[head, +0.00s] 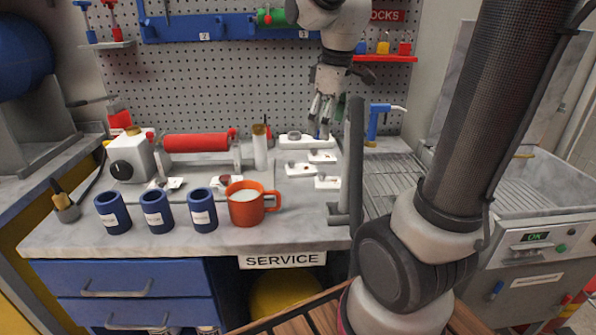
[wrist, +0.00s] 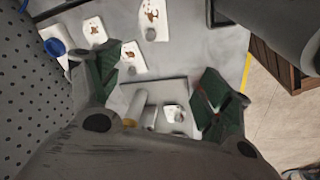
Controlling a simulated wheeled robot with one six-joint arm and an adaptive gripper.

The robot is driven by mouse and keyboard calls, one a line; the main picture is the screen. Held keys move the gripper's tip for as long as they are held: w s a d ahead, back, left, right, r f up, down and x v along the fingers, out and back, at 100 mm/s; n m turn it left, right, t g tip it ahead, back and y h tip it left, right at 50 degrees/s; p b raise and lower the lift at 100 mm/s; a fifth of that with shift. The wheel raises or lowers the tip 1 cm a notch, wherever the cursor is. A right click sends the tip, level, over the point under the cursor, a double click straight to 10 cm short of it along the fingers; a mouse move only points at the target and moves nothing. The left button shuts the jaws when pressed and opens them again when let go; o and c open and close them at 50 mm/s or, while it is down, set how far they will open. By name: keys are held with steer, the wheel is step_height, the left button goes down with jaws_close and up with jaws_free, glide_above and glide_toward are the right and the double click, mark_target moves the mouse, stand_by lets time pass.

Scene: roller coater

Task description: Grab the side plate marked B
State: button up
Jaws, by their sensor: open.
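My gripper (head: 324,108) hangs fingers down above the back of the bench, in front of the pegboard. Its green-padded fingers are spread wide in the wrist view (wrist: 158,88), with nothing held between them.
A red roller (head: 195,142) and white machine (head: 130,157) stand left. Blue cups (head: 157,209) and an orange mug (head: 246,203) line the front. A grey upright post (head: 354,150) and blue clamp (head: 378,122) stand right of my gripper.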

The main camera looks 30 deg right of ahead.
mark_target(299, 168)
steer(key=w+f+n, duration=0.2)
steer(key=w+f, duration=0.1)
steer(key=w, duration=0.1)
steer(key=w+f+n+g, duration=0.1)
steer(key=w+f+n, duration=0.1)
steer(key=w+f, duration=0.2)
steer(key=w+f+n+g, duration=0.1)
steer(key=w+f+n, duration=0.2)
steer(key=w, duration=0.2)
steer(key=shift+w+f, duration=0.1)
steer(key=shift+f, duration=0.1)
steer(key=f, duration=0.7)
steer(key=shift+a+f, duration=0.25)
steer(key=shift+f, duration=0.1)
steer(key=c, duration=1.2)
